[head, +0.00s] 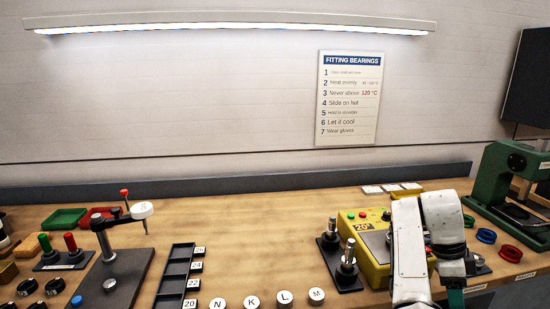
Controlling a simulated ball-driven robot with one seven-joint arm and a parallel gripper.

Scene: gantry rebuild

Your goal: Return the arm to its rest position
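My white arm (410,250) stands folded at the lower right, its links upright side by side in front of the workbench (262,225). Its lower parts run out of the bottom of the picture. I cannot make out my gripper or its fingers in this view. The arm covers part of a yellow heater box (377,272) with a display reading 20°.
A dark stand with posts (340,270) is left of the arm. Round lettered pieces (252,302) line the front. A green machine (500,175) and coloured rings (486,236) are right.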

